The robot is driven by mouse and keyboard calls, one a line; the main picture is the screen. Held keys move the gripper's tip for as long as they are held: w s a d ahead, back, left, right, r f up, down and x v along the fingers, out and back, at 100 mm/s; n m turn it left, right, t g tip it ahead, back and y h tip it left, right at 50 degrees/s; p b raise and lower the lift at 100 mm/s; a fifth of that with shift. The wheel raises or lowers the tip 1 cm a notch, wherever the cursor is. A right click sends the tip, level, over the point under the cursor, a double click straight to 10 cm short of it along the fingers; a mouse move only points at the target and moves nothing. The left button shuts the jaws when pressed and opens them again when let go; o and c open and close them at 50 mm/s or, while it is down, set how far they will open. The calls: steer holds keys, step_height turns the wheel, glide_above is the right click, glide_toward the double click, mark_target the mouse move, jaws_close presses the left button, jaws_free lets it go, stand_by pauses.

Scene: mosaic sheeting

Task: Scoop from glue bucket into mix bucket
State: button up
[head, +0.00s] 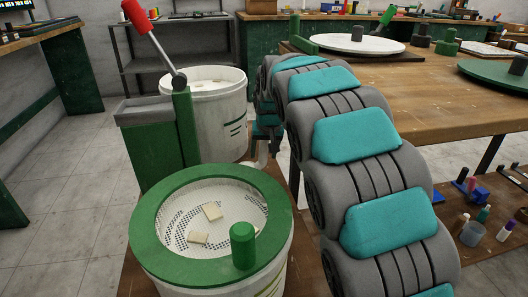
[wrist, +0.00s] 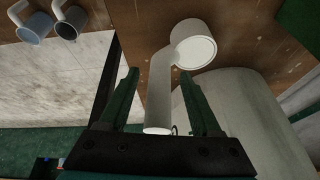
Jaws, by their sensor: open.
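A white scoop (wrist: 193,46) with a round cup and long handle shows in the wrist view. Its handle lies between the two green fingers of my gripper (wrist: 158,84), which is open, with gaps seen beside the handle. In the head view my gripper (head: 263,130) is mostly hidden behind my arm, beside the rear bucket. A white bucket (head: 232,128) with pale contents stands at the back, and part of a bucket wall (wrist: 255,110) shows right of the scoop. A front bucket (head: 165,205) has a green rim and perforated insert holding pale pieces. I cannot tell which bucket holds glue.
A green stand (head: 160,150) with a red-handled lever (head: 146,38) stands left of the buckets. Two more scoops, one bluish (wrist: 34,28) and one dark (wrist: 68,24), are at the wrist view's upper left. A wooden workbench (head: 440,105) is at right. The left floor is clear.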

steer(key=v, duration=0.7)
steer(key=shift+s+r+b, duration=0.2)
steer(key=shift+r+b, duration=0.1)
steer(key=shift+r, duration=0.05)
steer(key=s+d+f+g, duration=0.2)
steer(key=s+d+f, duration=0.2)
steer(key=s, duration=1.1)
steer(key=s+d+f+g, duration=0.2)
steer(key=s+d+f, duration=0.2)
steer(key=s, duration=1.1)
steer(key=s+d+f+g+h, duration=0.1)
steer(key=s+d+f, duration=0.3)
steer(key=s, duration=1.2)
steer(key=shift+d+f+g, duration=0.4)
steer(key=shift+d+g, duration=0.15)
steer(key=shift+g, duration=0.05)
